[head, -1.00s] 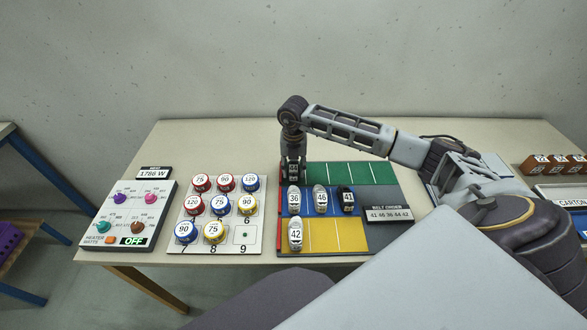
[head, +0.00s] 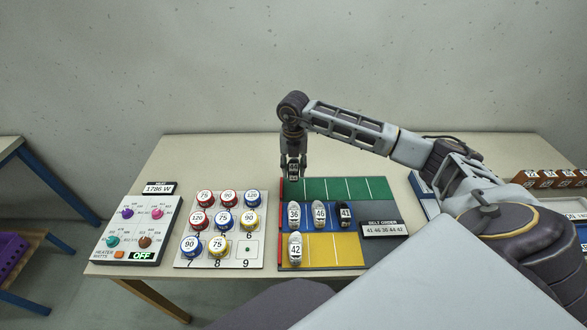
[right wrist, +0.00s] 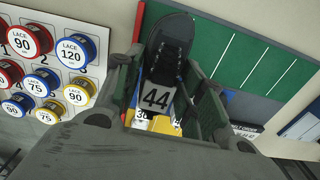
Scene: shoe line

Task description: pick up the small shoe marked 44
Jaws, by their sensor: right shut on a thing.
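My right gripper (head: 293,168) is shut on a small dark shoe marked 44 (right wrist: 170,55). In the head view the gripper is over the left end of the green row (head: 330,188) of the board, and the fingers largely hide the shoe. My left gripper is not in view.
Shoes marked 36 (head: 294,216), 46 (head: 319,214) and 41 (head: 344,214) stand in the blue row, and 42 (head: 295,247) in the yellow row. A lace board (head: 250,262) and heater panel (head: 148,205) are left. Brown boxes (head: 545,180) stand right.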

